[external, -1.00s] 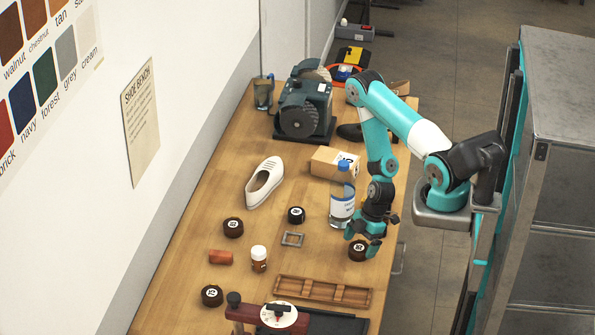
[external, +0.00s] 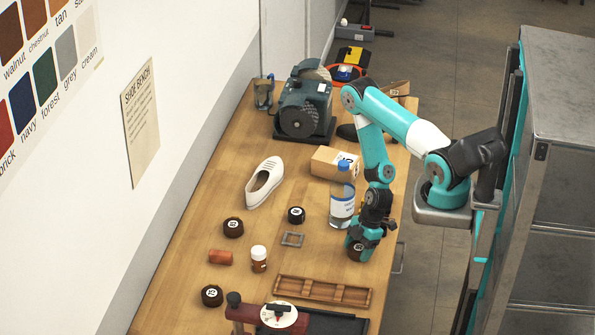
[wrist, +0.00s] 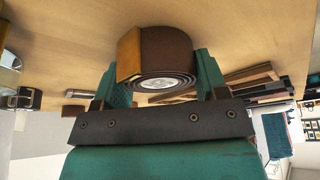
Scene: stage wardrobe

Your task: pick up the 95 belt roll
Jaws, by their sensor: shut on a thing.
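A dark brown belt roll (wrist: 172,58) sits between the two fingers of my gripper (wrist: 158,84) in the wrist view. Its coiled end and round white label show, but the label is too small to read there. In the external view my gripper (external: 361,243) is low over the bench's right side, shut around this roll (external: 355,254), which appears to rest on the bench top. Other similar dark rolls with white labels stand at left (external: 233,227), near the middle (external: 296,214) and at front left (external: 212,295).
A clear bottle (external: 342,205) stands just behind my gripper.

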